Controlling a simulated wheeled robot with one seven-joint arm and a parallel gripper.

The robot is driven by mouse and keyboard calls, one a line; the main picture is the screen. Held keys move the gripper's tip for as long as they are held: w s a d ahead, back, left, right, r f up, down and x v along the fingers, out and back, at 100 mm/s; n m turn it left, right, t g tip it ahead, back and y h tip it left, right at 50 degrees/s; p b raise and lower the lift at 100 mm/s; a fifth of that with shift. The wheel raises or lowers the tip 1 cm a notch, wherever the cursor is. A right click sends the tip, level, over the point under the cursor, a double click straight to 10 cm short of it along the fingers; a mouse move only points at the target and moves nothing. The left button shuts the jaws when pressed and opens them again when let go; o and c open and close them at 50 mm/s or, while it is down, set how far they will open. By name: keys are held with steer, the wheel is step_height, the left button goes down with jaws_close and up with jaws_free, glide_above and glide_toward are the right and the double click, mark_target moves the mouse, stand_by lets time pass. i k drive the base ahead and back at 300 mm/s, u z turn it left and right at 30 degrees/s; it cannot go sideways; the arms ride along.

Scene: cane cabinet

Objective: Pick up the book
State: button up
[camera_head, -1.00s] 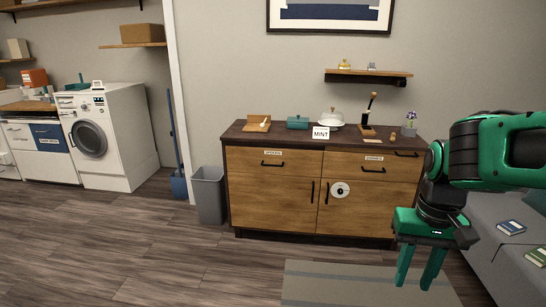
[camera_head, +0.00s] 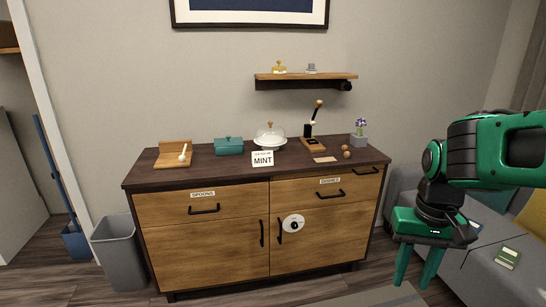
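A green book (camera_head: 507,257) lies flat on the grey sofa seat at the lower right. A blue book (camera_head: 476,229) lies farther back on the same seat, mostly hidden behind my gripper. My gripper (camera_head: 416,284) points down in front of the sofa, left of both books and apart from them. Its two green fingers are spread with nothing between them.
A grey sofa (camera_head: 486,277) is at right, a rug (camera_head: 385,297) in front.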

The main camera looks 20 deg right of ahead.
mark_target(507, 257)
steer(key=z, duration=0.5)
steer(key=i, duration=0.9)
steer(key=z, duration=1.25)
steer(key=i, duration=0.85)
steer(key=z, duration=0.3)
